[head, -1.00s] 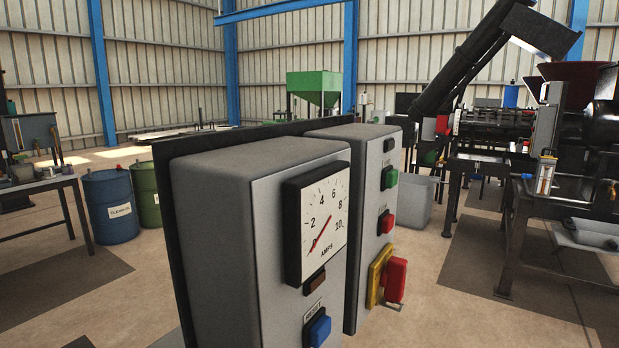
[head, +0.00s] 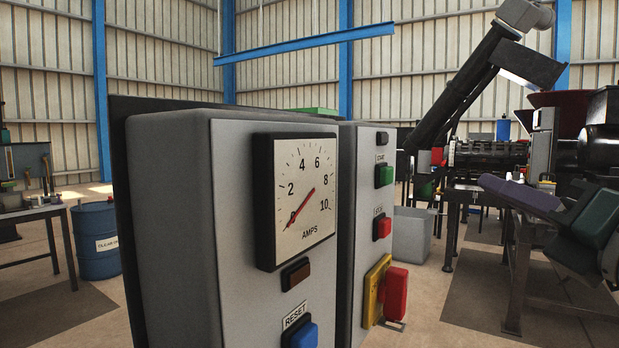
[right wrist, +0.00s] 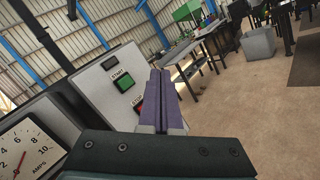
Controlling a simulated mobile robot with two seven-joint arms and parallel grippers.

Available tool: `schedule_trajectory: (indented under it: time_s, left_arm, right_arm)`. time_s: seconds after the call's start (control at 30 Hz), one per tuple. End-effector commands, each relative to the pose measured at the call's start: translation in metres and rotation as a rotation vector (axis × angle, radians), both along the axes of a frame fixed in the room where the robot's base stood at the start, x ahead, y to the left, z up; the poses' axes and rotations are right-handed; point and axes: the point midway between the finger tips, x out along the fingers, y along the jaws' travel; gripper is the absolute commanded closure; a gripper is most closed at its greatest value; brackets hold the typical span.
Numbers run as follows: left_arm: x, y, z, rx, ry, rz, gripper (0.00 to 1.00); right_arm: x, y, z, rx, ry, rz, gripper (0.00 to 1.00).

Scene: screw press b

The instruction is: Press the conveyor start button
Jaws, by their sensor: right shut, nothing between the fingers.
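The green start button (head: 384,175) is on the front of the farther grey control box (head: 366,150), above a red stop button (head: 382,227). In the right wrist view the green button (right wrist: 124,84) sits under a START label, left of my fingers. My right gripper (head: 497,182) comes in from the right in the head view, its purple fingers pointing left toward the box and apart from it. In the right wrist view the fingers (right wrist: 160,100) are shut together and empty, partly covering the red stop button (right wrist: 138,106). My left gripper is not in view.
A nearer grey box (head: 230,220) carries an amps gauge (head: 305,195) and a blue reset button (head: 301,335). A red switch on a yellow plate (head: 375,290) juts out below the stop button.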

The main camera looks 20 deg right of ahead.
Motion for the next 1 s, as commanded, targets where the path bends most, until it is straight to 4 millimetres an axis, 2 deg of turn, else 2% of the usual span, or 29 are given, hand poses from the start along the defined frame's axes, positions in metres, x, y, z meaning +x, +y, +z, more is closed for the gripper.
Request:
schedule_trajectory:
  time_s: [0.23,0.7,1.0]
  left_arm:
    - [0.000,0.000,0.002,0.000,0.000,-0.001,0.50]
    - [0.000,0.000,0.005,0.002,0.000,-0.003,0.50]
    - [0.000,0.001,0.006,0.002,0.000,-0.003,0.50]
  right_arm:
    - [0.010,0.008,0.000,0.007,-0.001,-0.002,1.00]
    - [0.057,0.048,0.000,0.008,0.000,-0.002,1.00]
    - [0.067,0.057,0.000,0.004,0.001,-0.002,1.00]
